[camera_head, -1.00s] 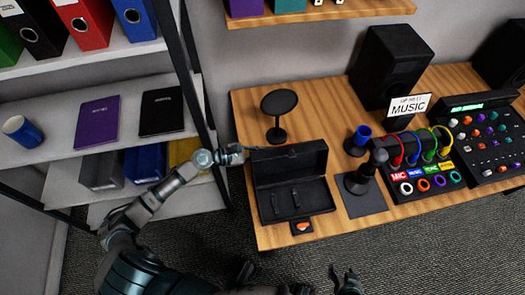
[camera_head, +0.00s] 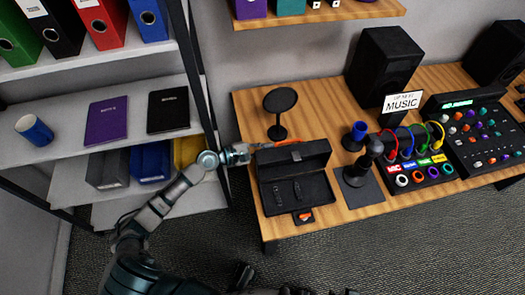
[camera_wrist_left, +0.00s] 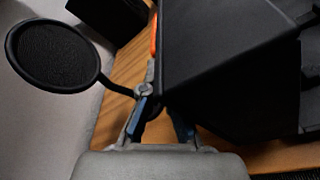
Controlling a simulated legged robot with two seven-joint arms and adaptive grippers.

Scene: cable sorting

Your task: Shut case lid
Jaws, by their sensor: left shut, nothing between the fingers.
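The black case (camera_head: 297,191) sits at the table's front left, with its open base facing me. Its lid (camera_head: 293,157) is raised along the back and leans forward over the base. My left gripper (camera_head: 250,148) is shut and empty, at the lid's upper left back corner. In the left wrist view the lid (camera_wrist_left: 225,60) fills the middle right as a dark panel, close beside the fingers (camera_wrist_left: 160,112). I cannot tell whether they touch it. My right gripper is not clearly visible.
A round pop filter (camera_head: 280,101) stands behind the case. An orange item (camera_head: 289,142) shows behind the lid. The microphone stand (camera_head: 365,170) is to the right. A shelf (camera_head: 130,135) stands left.

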